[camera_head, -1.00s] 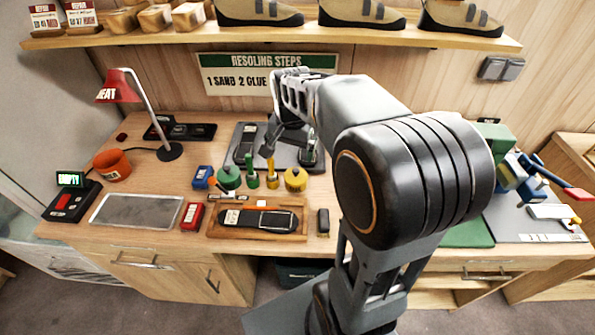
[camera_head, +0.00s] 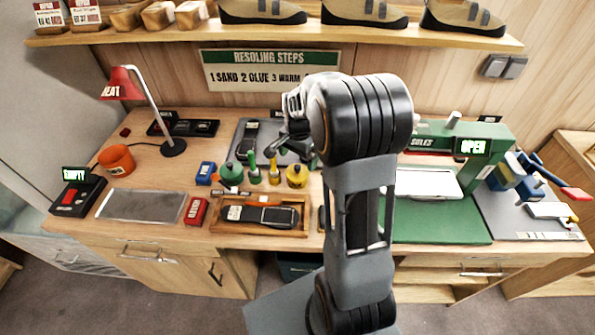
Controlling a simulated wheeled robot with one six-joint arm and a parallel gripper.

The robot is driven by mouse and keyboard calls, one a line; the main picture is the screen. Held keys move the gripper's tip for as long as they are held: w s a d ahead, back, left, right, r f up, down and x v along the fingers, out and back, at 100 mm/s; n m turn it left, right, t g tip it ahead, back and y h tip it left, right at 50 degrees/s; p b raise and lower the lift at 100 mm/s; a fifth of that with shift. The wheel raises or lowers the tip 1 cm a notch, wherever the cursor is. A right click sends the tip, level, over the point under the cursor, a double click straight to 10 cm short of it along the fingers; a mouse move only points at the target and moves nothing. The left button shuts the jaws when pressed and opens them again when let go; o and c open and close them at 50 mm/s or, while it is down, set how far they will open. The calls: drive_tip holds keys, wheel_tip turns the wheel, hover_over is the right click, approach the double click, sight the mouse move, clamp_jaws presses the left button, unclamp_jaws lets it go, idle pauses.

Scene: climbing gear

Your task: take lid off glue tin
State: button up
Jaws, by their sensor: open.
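Two small round tins stand behind the wooden tray: a green one (camera_head: 231,174) on the left and a yellow one (camera_head: 296,176) on the right. Each appears to have a lid with a knob on top. I cannot read a label on either, so which is the glue tin is unclear. My gripper (camera_head: 287,150) is open and empty, above and behind the yellow tin in the picture, apart from it. My arm hides part of the bench to the right.
Green and yellow brushes (camera_head: 253,168) stand upright between the tins. A wooden tray (camera_head: 305,224) with a dark sole lies in front. A red lamp (camera_head: 121,84), a green press (camera_head: 495,150) and a shelf of shoes (camera_head: 150,40) surround the space.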

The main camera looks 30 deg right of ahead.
sight(299, 167)
drive_tip(key=shift+d+f+p, duration=0.1)
drive_tip(key=shift+f+p, duration=0.5)
drive_tip(key=shift+f, duration=2)
drive_tip(key=shift+c, duration=0.3)
drive_tip(key=c, duration=0.7)
drive_tip(key=shift+r, duration=0.15)
